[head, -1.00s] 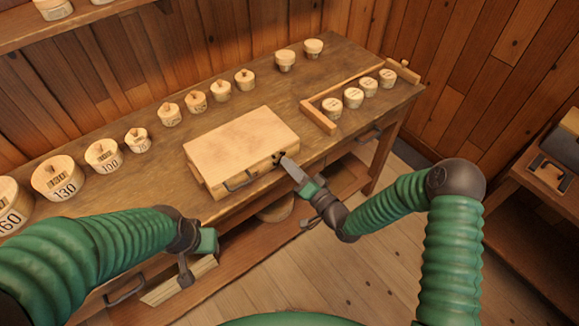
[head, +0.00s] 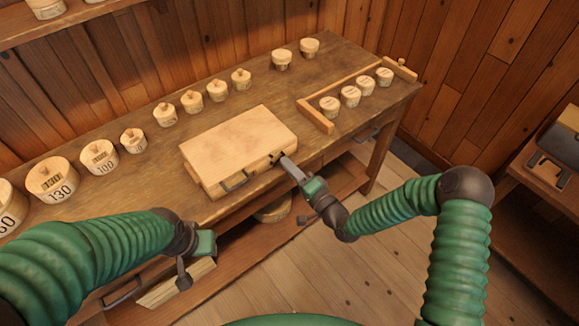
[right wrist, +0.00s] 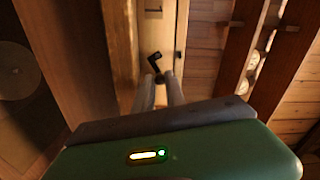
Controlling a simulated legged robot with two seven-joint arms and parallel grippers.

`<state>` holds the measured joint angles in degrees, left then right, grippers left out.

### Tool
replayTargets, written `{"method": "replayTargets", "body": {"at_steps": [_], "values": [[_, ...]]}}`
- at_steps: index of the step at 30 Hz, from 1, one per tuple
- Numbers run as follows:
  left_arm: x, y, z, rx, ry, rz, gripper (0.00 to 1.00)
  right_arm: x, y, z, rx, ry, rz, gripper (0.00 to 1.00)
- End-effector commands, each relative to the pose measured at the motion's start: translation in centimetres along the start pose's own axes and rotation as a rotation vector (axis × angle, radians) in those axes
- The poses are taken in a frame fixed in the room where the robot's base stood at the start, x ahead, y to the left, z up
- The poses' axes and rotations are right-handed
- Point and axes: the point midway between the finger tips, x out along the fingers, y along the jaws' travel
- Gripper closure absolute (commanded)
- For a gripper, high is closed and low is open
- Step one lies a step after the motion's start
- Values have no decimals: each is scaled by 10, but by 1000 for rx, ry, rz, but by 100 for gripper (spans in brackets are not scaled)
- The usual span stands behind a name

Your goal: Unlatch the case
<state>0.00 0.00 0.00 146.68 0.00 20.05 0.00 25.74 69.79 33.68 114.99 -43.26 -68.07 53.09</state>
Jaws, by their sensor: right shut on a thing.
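The case (head: 240,143) is a pale wooden box lying flat on the workbench, lid shut, with a dark handle (head: 234,184) on its front side. A small black latch (head: 277,158) sits near the right end of that side. My right gripper (head: 286,160) is at this latch, its fingertips partly hiding it. In the right wrist view the black bent latch (right wrist: 155,63) shows at the fingertips (right wrist: 160,82), which are shut on it. My left gripper (head: 196,262) hangs in front of the bench, apart from the case; its fingers are not clear.
Turned lidded spools with numbers, such as one marked 130 (head: 52,179), stand along the bench (head: 225,115) left of and behind the case. A wooden rail (head: 316,117) borders several small spools at the right. A side shelf (head: 540,215) stands far right.

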Motion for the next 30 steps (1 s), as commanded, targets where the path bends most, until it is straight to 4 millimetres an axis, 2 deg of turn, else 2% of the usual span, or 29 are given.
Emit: {"method": "replayTargets", "body": {"at_steps": [5, 6, 11, 20, 23, 30], "values": [[0, 0, 0, 0, 0, 0, 64, 0, 1, -1, -1, 2, 2, 100], [0, 0, 0, 0, 0, 0, 64, 0, 1, -1, -1, 2, 2, 82], [0, 0, 0, 0, 0, 0, 64, 0, 1, -1, -2, 2, 1, 63], [0, 0, 0, 0, 0, 0, 64, -6, 1, -1, -2, 2, 1, 63], [1, 0, 0, 0, 0, 0, 64, -23, 2, -1, -1, 2, 4, 63], [3, 0, 1, 0, 0, 0, 64, -92, 2, -2, 1, 5, 5, 63]]}}
